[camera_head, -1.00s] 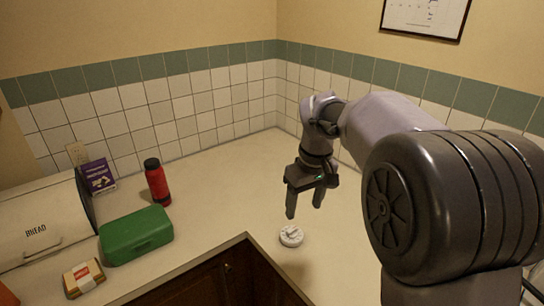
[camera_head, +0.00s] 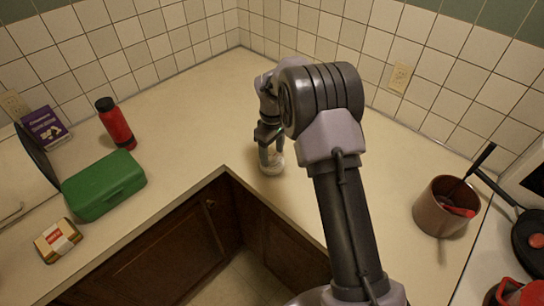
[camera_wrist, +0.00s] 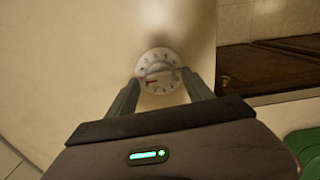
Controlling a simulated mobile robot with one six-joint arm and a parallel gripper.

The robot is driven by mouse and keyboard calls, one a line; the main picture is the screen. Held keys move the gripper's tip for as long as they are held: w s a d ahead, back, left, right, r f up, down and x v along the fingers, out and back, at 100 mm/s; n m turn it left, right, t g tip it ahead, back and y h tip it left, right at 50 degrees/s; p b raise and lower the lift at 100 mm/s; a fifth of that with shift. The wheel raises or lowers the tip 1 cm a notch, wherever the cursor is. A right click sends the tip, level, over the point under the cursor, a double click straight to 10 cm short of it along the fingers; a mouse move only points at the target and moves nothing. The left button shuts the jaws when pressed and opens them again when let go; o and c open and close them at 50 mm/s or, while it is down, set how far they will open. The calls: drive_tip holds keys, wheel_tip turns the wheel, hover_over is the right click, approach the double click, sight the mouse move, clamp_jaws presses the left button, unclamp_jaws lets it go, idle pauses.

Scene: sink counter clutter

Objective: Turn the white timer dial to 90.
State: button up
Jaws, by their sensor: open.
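The white timer (camera_head: 271,168) stands on the counter near its inner corner, partly hidden by my gripper (camera_head: 271,158). In the wrist view the timer's dial (camera_wrist: 158,66) is a round white face with dark marks around the rim, a raised grip across the middle and a small red mark at its lower left. The numbers are too small to read. My gripper (camera_wrist: 163,84) is open and points down at the dial, one finger at its left and one at its right. I cannot tell whether the fingers touch it.
A red bottle (camera_head: 117,124), green box (camera_head: 104,186), purple box (camera_head: 45,128) and small packet (camera_head: 58,240) stand at the left. A brown pot (camera_head: 438,212) with utensils stands at the right. The counter's front edge runs close to the timer. Counter behind it is clear.

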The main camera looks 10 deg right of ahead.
drive_tip(key=shift+f, duration=0.35)
clamp_jaws()
drive_tip(key=shift+m, duration=0.9)
idle(1.3)
unclamp_jaws()
drive_tip(key=shift+r, duration=0.1)
